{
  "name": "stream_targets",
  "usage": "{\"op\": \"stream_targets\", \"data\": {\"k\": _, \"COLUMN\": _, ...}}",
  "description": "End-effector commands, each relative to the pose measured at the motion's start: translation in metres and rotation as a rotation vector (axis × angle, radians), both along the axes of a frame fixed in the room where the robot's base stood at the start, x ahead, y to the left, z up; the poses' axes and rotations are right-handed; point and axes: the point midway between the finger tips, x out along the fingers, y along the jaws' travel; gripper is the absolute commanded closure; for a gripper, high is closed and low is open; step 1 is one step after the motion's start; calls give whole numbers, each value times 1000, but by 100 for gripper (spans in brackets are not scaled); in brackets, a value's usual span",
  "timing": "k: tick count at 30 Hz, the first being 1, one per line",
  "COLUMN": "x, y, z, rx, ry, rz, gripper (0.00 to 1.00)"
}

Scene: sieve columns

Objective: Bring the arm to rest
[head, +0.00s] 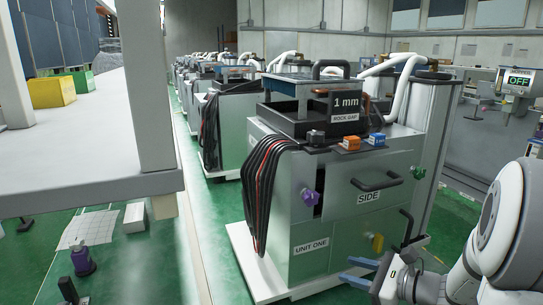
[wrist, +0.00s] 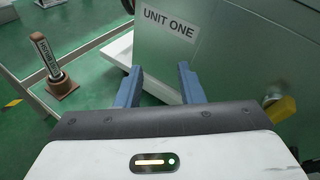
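My gripper (head: 350,272) is at the lower right of the head view, low in front of the cabinet labelled UNIT ONE (head: 340,215). In the wrist view its two blue fingers (wrist: 160,88) stand apart with nothing between them, so it is open and empty. The UNIT ONE label (wrist: 168,22) is just beyond the fingertips in the wrist view. I cannot tell the exact gap between the fingers and the cabinet. My arm is bent at the right edge of the head view, partly out of frame.
The cabinet has a black side handle (head: 376,181), a purple knob (head: 309,198), a green knob (head: 417,172) and a yellow knob (wrist: 280,108). A grey table (head: 90,185) stands at left. A brown holder with a brush (wrist: 62,85) stands at left in the wrist view. Green floor lies between.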

Motion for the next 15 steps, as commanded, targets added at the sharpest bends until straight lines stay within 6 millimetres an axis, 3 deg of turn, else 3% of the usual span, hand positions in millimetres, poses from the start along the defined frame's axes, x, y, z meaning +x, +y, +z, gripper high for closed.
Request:
{"op": "stream_targets", "data": {"k": 1, "x": -15, "y": 29, "z": 14, "rx": -107, "ry": -11, "rz": 131, "gripper": 65}}
{"op": "stream_targets", "data": {"k": 3, "x": -40, "y": 58, "z": 17, "rx": -264, "ry": -26, "rz": 307, "gripper": 65}}
{"op": "stream_targets", "data": {"k": 6, "x": -77, "y": 84, "z": 21, "rx": -495, "ry": -69, "rz": 554, "gripper": 65}}
{"op": "stream_targets", "data": {"k": 10, "x": -119, "y": 94, "z": 27, "rx": -807, "ry": -160, "rz": 858, "gripper": 65}}
{"op": "stream_targets", "data": {"k": 15, "x": -151, "y": 81, "z": 45, "rx": -1214, "ry": -324, "rz": 1208, "gripper": 65}}
